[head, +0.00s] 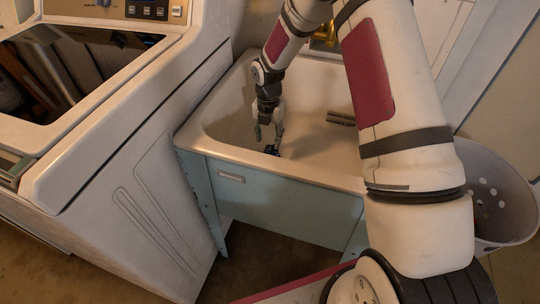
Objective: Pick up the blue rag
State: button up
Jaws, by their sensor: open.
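A small dark blue thing, likely the blue rag (272,150), lies in the white sink basin near its front wall. Only a little of it shows, and its shape is too small to make out. My gripper (270,141) points down into the basin, right at the blue thing, with its fingers apart. I cannot tell whether the fingers touch it. The basin's front rim hides whatever lies lower down.
The sink (310,176) has a pale rim and a blue-green front panel. A white washing machine (140,170) stands close on the left. A white perforated basket (490,195) is at the right. A dark fitting (341,118) sits in the basin, right of my gripper.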

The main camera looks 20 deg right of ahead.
aim_at(267, 149)
jog(key=f+b, duration=0.1)
jog(key=f, duration=0.4)
jog(key=shift+a, duration=0.2)
grip_shut()
